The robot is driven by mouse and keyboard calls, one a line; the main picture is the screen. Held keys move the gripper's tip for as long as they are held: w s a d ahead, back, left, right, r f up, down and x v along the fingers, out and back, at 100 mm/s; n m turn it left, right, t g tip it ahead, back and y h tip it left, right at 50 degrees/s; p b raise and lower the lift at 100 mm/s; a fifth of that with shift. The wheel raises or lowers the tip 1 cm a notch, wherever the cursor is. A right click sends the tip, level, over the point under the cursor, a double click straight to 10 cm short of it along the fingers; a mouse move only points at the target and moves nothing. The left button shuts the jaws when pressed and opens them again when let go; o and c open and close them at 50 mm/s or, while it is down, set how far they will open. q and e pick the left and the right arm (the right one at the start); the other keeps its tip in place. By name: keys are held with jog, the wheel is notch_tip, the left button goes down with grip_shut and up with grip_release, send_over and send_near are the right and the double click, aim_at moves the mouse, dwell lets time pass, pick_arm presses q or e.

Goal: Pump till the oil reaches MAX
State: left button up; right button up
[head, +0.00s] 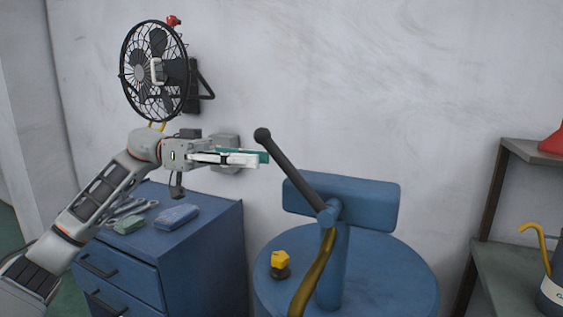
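A blue drum (390,265) stands at the lower middle of the head view, with a blue pump body (335,262) rising from its top. The pump's dark lever (292,175) slants up and left and ends in a black knob. A yellow-brown hose (314,272) hangs from the pump. My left gripper (262,158) points right, level, with its fingertips just left of the lever below the knob. I cannot tell if they touch it or how far the fingers are apart. No oil level or MAX mark shows. My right gripper is out of view.
A yellow cap (280,261) sits on the drum top. A blue drawer cabinet (205,245) with a blue cloth-like item (177,217) stands left, under my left arm. A black fan (155,72) hangs on the wall. A shelf (505,270) with an oil can (550,290) stands right.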

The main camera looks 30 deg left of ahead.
aim_at(275, 160)
pick_arm(q)
jog(key=d, duration=0.3)
jog(key=w+d, duration=0.1)
jog(key=d, duration=0.2)
jog(key=shift+w+d, duration=0.15)
jog(key=shift+d, duration=0.15)
grip_shut()
